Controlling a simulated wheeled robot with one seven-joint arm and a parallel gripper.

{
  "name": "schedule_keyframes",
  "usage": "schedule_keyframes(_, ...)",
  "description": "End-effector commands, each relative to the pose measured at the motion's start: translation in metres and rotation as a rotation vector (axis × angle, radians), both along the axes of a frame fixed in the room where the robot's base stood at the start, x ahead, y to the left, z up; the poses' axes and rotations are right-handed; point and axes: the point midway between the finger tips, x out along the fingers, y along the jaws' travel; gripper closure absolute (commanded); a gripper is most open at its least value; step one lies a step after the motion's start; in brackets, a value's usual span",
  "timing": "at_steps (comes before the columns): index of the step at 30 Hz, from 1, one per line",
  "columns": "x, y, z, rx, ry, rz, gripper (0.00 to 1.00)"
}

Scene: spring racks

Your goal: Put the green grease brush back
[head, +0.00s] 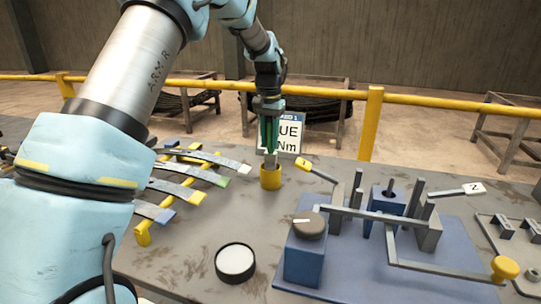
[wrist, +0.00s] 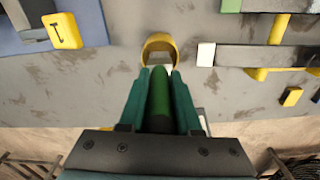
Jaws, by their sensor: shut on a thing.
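My gripper (head: 268,145) points down and is shut on the green grease brush; its green handle (wrist: 160,95) shows between the teal fingers in the wrist view. A yellow cup (head: 270,179) stands on the table directly below the gripper. In the head view a narrow pale-grey piece (head: 270,158) shows between the fingers and the cup rim, probably the brush's lower end. The yellow cup also shows in the wrist view (wrist: 160,41), just beyond the handle. I cannot tell how far the brush tip is inside the cup.
A yellow rack with several leaf springs (head: 192,182) lies left of the cup. A blue fixture with a grey knob (head: 308,226) and lever stands to the right. A round pot with a white top (head: 235,261) is in front. A sign (head: 290,133) stands behind the cup.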

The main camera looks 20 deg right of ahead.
Motion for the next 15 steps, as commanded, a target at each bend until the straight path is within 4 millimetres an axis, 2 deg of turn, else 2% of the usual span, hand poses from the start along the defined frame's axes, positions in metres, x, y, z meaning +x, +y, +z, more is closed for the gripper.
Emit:
schedule_keyframes(5, 0.0, 0.0, -0.013, 0.0, 0.0, 0.0, 1.0)
schedule_keyframes(12, -0.001, 0.0, -0.043, 0.002, 0.001, 0.0, 1.0)
schedule_keyframes(15, 0.0, 0.0, -0.047, -0.002, -0.001, 0.0, 1.0)
